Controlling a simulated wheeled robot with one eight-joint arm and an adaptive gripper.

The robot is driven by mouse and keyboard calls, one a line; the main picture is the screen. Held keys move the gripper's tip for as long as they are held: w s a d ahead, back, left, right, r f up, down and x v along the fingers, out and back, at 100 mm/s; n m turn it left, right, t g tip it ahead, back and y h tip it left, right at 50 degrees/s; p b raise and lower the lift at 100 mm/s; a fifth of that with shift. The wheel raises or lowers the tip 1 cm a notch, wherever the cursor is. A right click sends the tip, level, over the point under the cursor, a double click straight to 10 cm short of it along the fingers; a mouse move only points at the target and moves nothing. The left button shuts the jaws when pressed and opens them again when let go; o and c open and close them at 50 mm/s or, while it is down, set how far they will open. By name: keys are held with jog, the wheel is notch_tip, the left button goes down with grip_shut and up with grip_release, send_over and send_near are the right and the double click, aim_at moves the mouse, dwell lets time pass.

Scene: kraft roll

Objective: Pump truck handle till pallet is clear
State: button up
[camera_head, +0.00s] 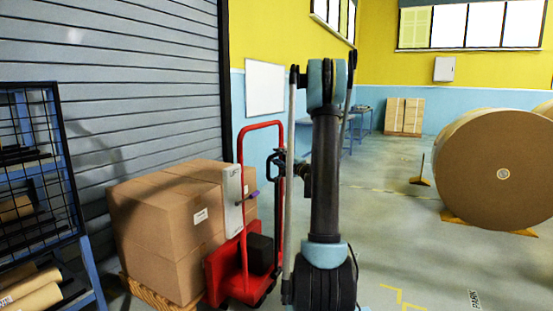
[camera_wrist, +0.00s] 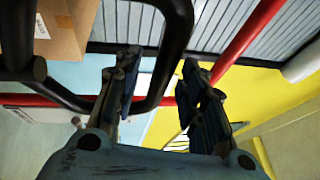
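The red pallet truck (camera_head: 232,272) stands left of my arm, with a tall red tubular frame (camera_head: 262,126). Its forks are hidden under the load. A stack of brown cartons (camera_head: 165,215) sits on a wooden pallet (camera_head: 155,296); whether the pallet touches the floor is too hard to see. My gripper (camera_head: 279,160) is beside the red frame, partly hidden by my arm. In the wrist view my gripper (camera_wrist: 160,64) has its fingers apart. A black looped handle (camera_wrist: 178,62) passes at the fingers; whether they touch it I cannot tell.
A blue rack with black mesh (camera_head: 40,165) stands at the left, before a grey shutter (camera_head: 150,80). A big paper roll (camera_head: 497,170) lies at the right on a wooden base. Another loaded pallet (camera_head: 403,116) is at the back.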

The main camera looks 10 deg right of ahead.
jog(key=shift+x, duration=1.05)
jog(key=shift+s, duration=0.1)
grip_shut()
